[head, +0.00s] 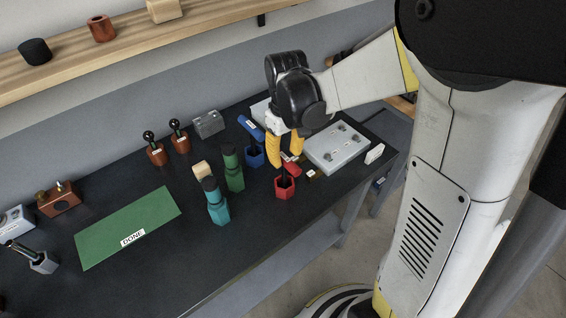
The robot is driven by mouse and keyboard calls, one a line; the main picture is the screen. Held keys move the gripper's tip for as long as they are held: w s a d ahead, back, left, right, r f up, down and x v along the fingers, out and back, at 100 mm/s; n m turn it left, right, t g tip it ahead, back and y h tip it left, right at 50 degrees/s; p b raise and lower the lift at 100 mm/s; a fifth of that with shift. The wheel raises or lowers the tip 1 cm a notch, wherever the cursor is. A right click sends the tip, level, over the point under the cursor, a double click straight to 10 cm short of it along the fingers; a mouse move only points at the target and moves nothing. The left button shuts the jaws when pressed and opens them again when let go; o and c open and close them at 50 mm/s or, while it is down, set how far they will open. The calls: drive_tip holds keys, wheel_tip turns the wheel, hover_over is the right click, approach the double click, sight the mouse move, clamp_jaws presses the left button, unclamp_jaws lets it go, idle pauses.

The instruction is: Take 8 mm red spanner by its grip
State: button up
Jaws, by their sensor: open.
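A red piece with a small white label (292,163), which looks like the red spanner's grip, shows just below my gripper. A dark stem stands in a red six-sided holder (284,189) below it; whether stem and red piece are joined is unclear. The size marking is too small to read. My gripper (285,158) points down with its two yellow fingers apart and nothing seen held. Its fingertips are close above the red piece and partly hide it; I cannot tell whether they touch or straddle it.
A blue-handled tool (251,127) stands in a blue holder (256,158) to the left. Green (233,172) and teal (217,206) pieces stand nearer. A grey plate (337,148) lies right. The green DONE mat (128,226) is clear, at left on the dark bench.

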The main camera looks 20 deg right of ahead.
sight(284, 175)
wheel_tip(284, 175, down, 6)
drive_tip(key=shift+w+a+r+b, duration=0.1)
drive_tip(key=shift+a+r+b, duration=0.1)
drive_tip(key=shift+b, duration=0.95)
drive_tip(key=shift+r, duration=0.1)
clamp_jaws()
